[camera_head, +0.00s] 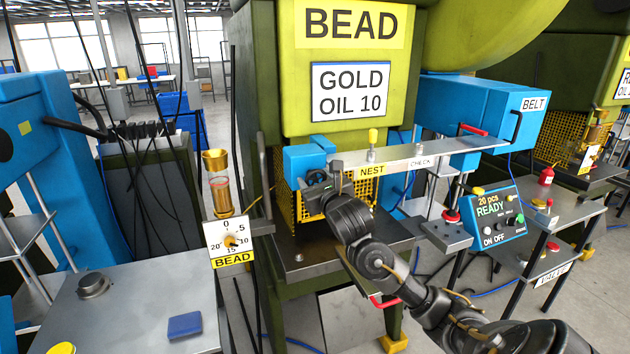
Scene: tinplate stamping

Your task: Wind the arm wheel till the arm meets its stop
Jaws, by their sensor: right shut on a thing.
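My right gripper (318,188) reaches up from the lower right to the front of the blue block (306,158) on the BEAD press. It is shut on a small dark part there, which looks like the arm wheel; the gripper hides most of it, so its turn cannot be read. A grey metal arm (430,151) runs right from the blue block toward the blue BELT box (490,112), with NEST and CHECK labels along it. I cannot make out the stop or whether the arm touches it. My left gripper is not in view.
A brass oiler (217,185) and a BEAD dial (229,240) stand left of the press. A steel bench (130,310) with a blue block is at lower left.

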